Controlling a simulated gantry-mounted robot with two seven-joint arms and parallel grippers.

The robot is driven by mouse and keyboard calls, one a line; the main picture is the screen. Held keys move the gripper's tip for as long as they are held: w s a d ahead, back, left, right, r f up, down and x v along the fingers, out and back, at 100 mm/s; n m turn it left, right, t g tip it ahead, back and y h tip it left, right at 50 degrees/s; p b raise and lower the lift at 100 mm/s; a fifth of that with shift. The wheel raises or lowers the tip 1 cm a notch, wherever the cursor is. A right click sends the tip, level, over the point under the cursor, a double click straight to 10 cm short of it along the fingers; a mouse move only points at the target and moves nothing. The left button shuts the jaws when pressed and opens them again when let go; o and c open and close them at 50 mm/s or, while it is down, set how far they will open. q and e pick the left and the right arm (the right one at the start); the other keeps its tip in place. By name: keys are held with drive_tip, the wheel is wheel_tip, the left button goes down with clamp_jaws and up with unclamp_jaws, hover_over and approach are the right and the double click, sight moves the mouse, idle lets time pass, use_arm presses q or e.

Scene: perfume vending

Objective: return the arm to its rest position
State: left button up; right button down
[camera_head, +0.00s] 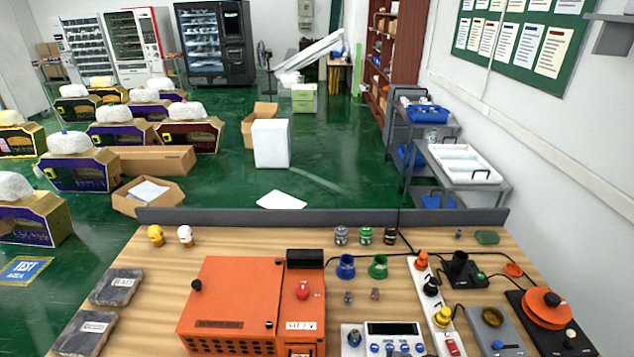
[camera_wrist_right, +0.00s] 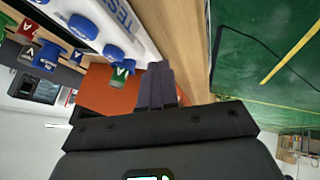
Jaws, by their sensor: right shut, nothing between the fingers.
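My right gripper (camera_wrist_right: 160,84) shows in the right wrist view, its dark fingers together and empty. Behind the fingertips there is an orange surface (camera_wrist_right: 102,93), with wooden table top (camera_wrist_right: 186,45) to its right. A small green-and-grey item (camera_wrist_right: 122,72) lies just left of the fingers in that picture, apart from them. Neither gripper shows in the head view, and my left gripper is in no view.
The wooden table (camera_head: 150,290) carries an orange box (camera_head: 235,290), a white power strip (camera_head: 420,285), several knobbed devices and two dark slabs (camera_head: 117,287). A low grey ledge (camera_head: 320,216) runs along its back. Green floor (camera_head: 340,175) lies beyond, with cartons and vending machines.

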drive_tip(key=s+a+f+m, duration=0.25)
drive_tip(key=s+a, duration=0.25)
drive_tip(key=s, duration=0.5)
drive_tip(key=s+a+f+m, duration=0.1)
drive_tip(key=s+a+f, duration=0.3)
drive_tip(key=s, duration=0.6)
drive_tip(key=s+d+r+m+h, duration=0.2)
drive_tip(key=s+d+r+m, duration=0.15)
drive_tip(key=r, duration=0.35)
drive_tip(key=s+d+r+m+g+h, duration=0.1)
drive_tip(key=s+d+r+m+h, duration=0.1)
drive_tip(key=d+r+m, duration=0.3)
drive_tip(key=s+d+r+m+h, duration=0.1)
drive_tip(key=s+d+r+m, duration=0.2)
drive_tip(key=r, duration=0.5)
wheel_tip(320, 180, up, 13)
drive_tip(key=s+d+g+p, duration=0.1)
drive_tip(key=p, duration=1.3)
drive_tip(key=shift+s+n+h, duration=0.2)
drive_tip(key=shift+n+h, duration=0.1)
drive_tip(key=shift+d, duration=0.1)
